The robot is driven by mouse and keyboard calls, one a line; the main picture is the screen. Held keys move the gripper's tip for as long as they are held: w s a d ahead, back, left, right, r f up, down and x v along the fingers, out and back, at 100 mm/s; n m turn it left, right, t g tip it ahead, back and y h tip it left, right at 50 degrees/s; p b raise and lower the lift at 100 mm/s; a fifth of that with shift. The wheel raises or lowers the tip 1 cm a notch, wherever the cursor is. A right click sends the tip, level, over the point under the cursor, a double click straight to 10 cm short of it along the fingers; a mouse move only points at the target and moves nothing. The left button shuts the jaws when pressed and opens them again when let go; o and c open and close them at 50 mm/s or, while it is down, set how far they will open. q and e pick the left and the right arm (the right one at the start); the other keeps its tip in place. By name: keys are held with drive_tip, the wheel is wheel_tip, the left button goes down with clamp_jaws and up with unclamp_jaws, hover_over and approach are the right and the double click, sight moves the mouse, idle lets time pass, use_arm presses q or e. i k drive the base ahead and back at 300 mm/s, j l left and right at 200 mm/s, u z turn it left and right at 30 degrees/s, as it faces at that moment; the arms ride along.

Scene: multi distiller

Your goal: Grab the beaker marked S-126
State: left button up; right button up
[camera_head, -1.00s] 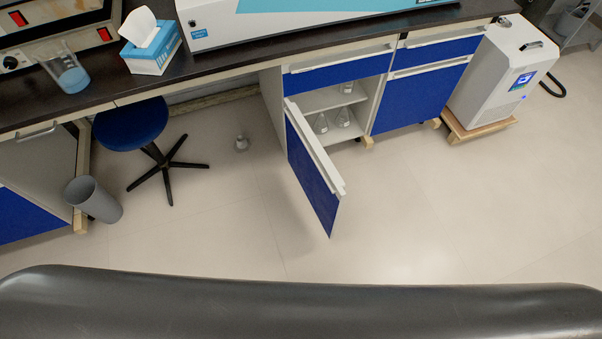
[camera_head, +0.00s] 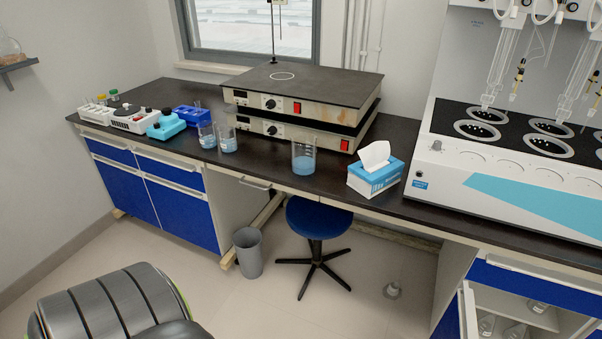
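Three clear glass beakers with blue liquid stand upright on the dark bench top. The larger beaker (camera_head: 304,158) stands in front of the stacked hotplates, left of the tissue box. Two smaller beakers stand close together further left: one beaker (camera_head: 207,137) and, just right of it, another beaker (camera_head: 228,142). I cannot read a label on any of them, so I cannot tell which is S-126. Neither of my grippers is in view.
Stacked hotplates (camera_head: 300,90), a tissue box (camera_head: 375,178) and a large distiller (camera_head: 520,170) occupy the bench (camera_head: 270,173). Below are a blue stool (camera_head: 318,218), a grey bin (camera_head: 248,252) and a small flask (camera_head: 392,291). An open cabinet (camera_head: 500,297) holding glassware is at lower right.

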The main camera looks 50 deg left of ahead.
sight(228, 137)
drive_tip(key=u, duration=1.95)
drive_tip(key=i+j, duration=0.1)
